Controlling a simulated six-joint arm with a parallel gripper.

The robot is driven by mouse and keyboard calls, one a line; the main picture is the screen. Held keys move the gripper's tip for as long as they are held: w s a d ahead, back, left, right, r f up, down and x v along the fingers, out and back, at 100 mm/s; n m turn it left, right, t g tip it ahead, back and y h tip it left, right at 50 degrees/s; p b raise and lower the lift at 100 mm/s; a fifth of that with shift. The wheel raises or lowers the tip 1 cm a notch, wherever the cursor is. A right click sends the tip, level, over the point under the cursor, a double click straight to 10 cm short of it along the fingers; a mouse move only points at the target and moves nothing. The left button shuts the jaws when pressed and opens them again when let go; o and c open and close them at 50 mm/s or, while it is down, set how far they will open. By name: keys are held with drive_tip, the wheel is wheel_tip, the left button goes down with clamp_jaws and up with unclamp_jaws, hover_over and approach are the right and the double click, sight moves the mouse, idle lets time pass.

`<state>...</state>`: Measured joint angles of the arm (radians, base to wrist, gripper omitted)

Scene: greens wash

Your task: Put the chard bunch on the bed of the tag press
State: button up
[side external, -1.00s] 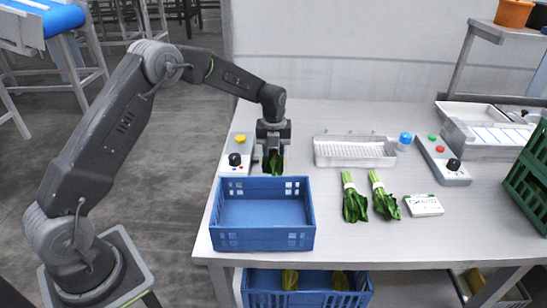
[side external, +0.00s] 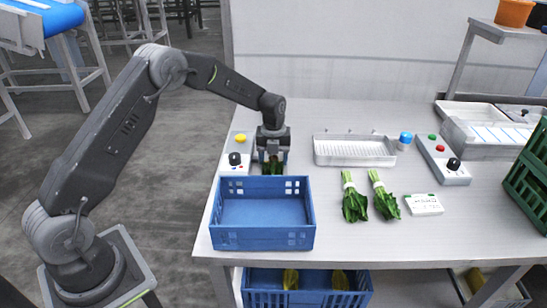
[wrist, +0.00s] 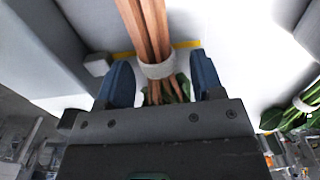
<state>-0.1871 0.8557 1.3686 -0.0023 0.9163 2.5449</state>
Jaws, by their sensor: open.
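A bunch with orange-pink stems, a pale band and dark green leaves, seemingly the chard bunch (wrist: 157,68), lies between my two blue fingers in the wrist view. Its leaves (side external: 272,168) show below my gripper (side external: 272,157) in the side view. My gripper (wrist: 162,82) is open around the bunch, with a gap at each finger. Under the bunch is a pale surface with a yellow line (wrist: 187,45), seemingly the bed of the tag press. A control box (side external: 237,156) with a yellow button and black knob stands just left. The gripper hides most of the bed.
A blue crate (side external: 263,243) stands close in front of my gripper. Two banded green bunches (side external: 354,205) (side external: 385,203) lie to the right, beside a white label card (side external: 424,205). A clear-walled tray (side external: 355,151) and another control box (side external: 443,160) are behind them.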

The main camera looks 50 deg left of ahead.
sight(273, 156)
wheel_tip(273, 156, up, 13)
drive_tip(key=s+d+r+n+t, duration=0.1)
drive_tip(key=s+d+r+n, duration=0.3)
drive_tip(key=s+r+n, duration=0.3)
drive_tip(key=s+d+r+n+t, duration=0.1)
drive_tip(key=s+d+n+t, duration=0.1)
drive_tip(key=s+n, duration=0.8)
drive_tip(key=s+d+r+n+t, duration=0.1)
drive_tip(key=s+d+n, duration=0.3)
drive_tip(key=s+n, duration=0.6)
drive_tip(key=s+t, duration=0.1)
drive_tip(key=s, duration=0.4)
drive_tip(key=shift+s+r+t, duration=0.3)
drive_tip(key=shift+s+r, duration=0.1)
